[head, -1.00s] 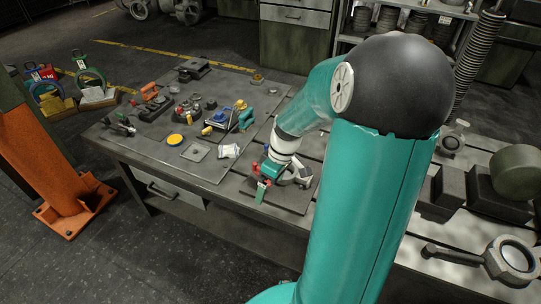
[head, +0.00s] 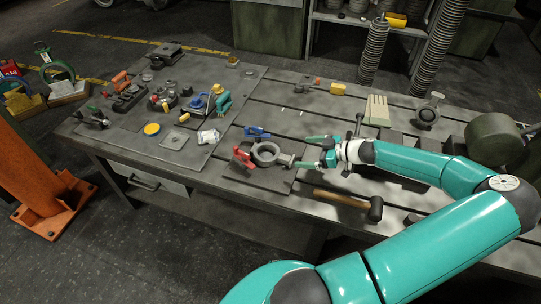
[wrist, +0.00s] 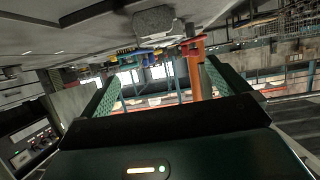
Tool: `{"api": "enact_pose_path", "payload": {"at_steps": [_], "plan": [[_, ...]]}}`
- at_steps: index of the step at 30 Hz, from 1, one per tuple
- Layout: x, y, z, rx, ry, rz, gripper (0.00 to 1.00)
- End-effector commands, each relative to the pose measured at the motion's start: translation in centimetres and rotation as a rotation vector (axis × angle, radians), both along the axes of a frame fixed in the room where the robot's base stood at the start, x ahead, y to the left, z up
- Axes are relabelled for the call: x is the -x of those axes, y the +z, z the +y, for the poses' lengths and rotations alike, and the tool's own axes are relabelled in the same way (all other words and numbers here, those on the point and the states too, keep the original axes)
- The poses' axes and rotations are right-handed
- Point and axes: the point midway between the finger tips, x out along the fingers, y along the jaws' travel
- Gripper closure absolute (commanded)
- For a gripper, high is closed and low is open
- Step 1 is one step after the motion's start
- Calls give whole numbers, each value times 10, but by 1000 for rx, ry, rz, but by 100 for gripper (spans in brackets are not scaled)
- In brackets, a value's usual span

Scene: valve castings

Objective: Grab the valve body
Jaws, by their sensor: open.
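The valve body (head: 266,153) is a grey casting with a round open ring and a stub on its right. It sits on a dark plate near the table's front edge, between a red clamp (head: 243,157) and a blue clamp (head: 257,132). My gripper (head: 304,152) is open and empty, just right of the stub and pointing left at it. Whether a fingertip touches the stub I cannot tell. In the wrist view, tilted and roughly upside down, my two green fingers (wrist: 160,75) stand wide apart. A grey rounded block (wrist: 155,20) above them may be the valve body's end.
A wooden-handled mallet (head: 345,200) lies in front of my arm. A pale slotted block (head: 377,110) and dark blocks stand to the right. Tools and small parts, with a yellow disc (head: 152,129), crowd the left mat. The slotted table behind the valve body is mostly clear.

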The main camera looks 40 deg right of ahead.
Motion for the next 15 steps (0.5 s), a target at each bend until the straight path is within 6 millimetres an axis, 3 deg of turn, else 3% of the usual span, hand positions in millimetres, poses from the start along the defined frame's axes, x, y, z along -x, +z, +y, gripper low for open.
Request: {"api": "enact_pose_path", "payload": {"at_steps": [9, 15], "plan": [[-48, -22, 24, -2, 6, 1, 0], [-67, -31, 32, -1, 1, 3, 0]]}}
